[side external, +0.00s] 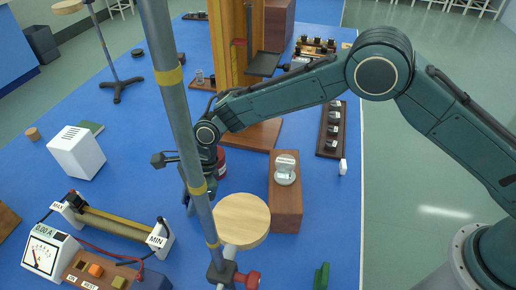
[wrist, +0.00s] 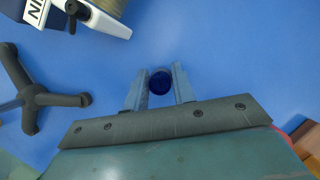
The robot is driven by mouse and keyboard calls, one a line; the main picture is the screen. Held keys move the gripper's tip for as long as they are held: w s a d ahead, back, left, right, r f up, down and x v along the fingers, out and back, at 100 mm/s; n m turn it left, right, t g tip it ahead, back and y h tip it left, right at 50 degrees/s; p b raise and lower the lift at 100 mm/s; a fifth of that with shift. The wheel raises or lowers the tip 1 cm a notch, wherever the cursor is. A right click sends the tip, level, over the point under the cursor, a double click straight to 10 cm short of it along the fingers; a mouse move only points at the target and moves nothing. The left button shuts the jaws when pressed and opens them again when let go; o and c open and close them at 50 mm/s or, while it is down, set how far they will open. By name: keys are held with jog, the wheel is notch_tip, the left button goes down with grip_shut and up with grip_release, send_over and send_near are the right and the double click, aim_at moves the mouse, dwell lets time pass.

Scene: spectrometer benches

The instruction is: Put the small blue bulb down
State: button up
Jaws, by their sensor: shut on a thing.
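The small blue bulb (wrist: 160,83) is dark blue and round in the wrist view. It sits between the two fingertips of my gripper (wrist: 160,88), which is shut on it. Blue table surface surrounds it there; I cannot tell whether the bulb touches the table. In the side view my gripper (side external: 194,188) points down over the blue table, partly behind the grey metal pole. The bulb cannot be made out in that view.
A rheostat (side external: 118,222) and a meter (side external: 48,250) stand at the lower left. A round wooden disc (side external: 241,218) and a wooden block (side external: 287,215) are to the right of my gripper. A dark red object (side external: 221,163) is close behind it. Open table lies left of the gripper.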

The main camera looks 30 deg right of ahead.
jog(key=shift+f, duration=0.45)
jog(key=shift+f, duration=0.2)
jog(key=o, duration=1)
jog(key=shift+c, duration=0.2)
jog(key=shift+r, duration=0.15)
jog(key=v, duration=1.2)
